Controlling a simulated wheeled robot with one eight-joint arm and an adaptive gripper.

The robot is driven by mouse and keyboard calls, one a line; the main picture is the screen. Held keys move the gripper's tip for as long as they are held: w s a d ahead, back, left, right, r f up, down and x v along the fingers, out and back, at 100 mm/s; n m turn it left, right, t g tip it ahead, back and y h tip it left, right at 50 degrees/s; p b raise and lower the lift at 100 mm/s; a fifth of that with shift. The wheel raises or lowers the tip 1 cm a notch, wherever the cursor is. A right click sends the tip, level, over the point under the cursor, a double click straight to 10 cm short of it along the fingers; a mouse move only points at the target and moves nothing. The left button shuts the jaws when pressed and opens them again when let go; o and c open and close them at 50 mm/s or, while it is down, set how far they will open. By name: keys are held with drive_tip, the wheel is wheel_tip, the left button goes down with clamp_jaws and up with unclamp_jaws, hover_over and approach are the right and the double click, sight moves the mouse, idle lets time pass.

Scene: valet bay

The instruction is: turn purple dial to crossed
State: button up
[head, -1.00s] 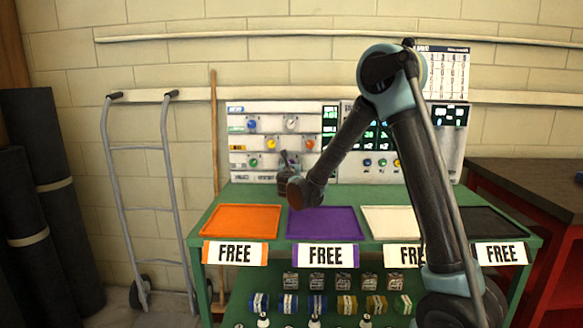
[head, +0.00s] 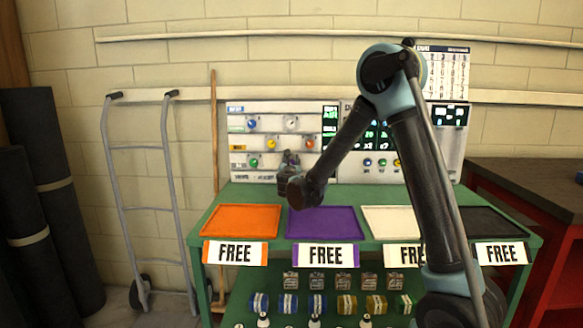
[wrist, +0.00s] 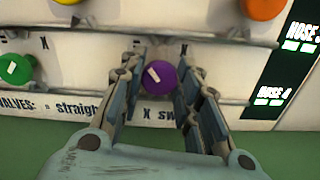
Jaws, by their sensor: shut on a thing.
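The purple dial (wrist: 161,78) sits on the lower row of the white valve panel. It is round, with a short white mark at its upper left that points up and left. A crossed mark (wrist: 183,48) is printed above and right of the dial, and a fainter mark stands above and left. My gripper (wrist: 160,66) has one finger on each side of the dial and is shut on it. In the head view my gripper (head: 288,160) is at the panel's lower right part, and it hides the dial there.
Dark screens (wrist: 294,65) stand at the right. Below the panel, the green bench (head: 195,226) carries orange (head: 240,220), purple (head: 322,221), white and black trays.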

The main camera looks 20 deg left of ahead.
drive_tip(key=m, duration=0.8)
drive_tip(key=shift+d+f, duration=0.1)
drive_tip(key=shift+d, duration=0.25)
drive_tip(key=m, duration=0.4)
drive_tip(key=shift+m, duration=0.3)
drive_tip(key=shift+f+m, duration=0.15)
drive_tip(key=shift+m, duration=1.55)
drive_tip(key=shift+m, duration=0.3)
drive_tip(key=o, duration=1.1)
drive_tip(key=shift+w, duration=0.1)
drive_tip(key=shift+c, duration=0.2)
drive_tip(key=shift+a, duration=0.1)
